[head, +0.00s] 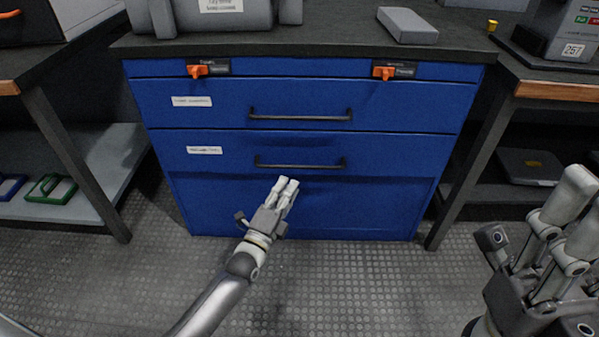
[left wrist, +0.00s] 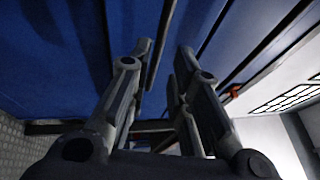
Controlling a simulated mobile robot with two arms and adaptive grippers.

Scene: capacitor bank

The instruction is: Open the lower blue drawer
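The lower blue drawer (head: 390,155) is in the middle of the head view, below the upper drawer, and looks flush or nearly flush with the cabinet. Its dark bar handle (head: 300,165) runs across its front. My left gripper (head: 284,184) is just below the left half of this handle in the head view, fingers pointing at the drawer. In the left wrist view its fingers (left wrist: 164,50) are apart, with a dark bar between or behind them; contact cannot be told. My right gripper (head: 535,212) is open and empty at the lower right, away from the cabinet.
The upper blue drawer (head: 400,102) has its own handle (head: 300,116). Two orange latches (head: 196,71) (head: 383,72) sit above it. Dark benches (head: 55,65) flank the cabinet. The patterned floor (head: 340,280) in front is clear.

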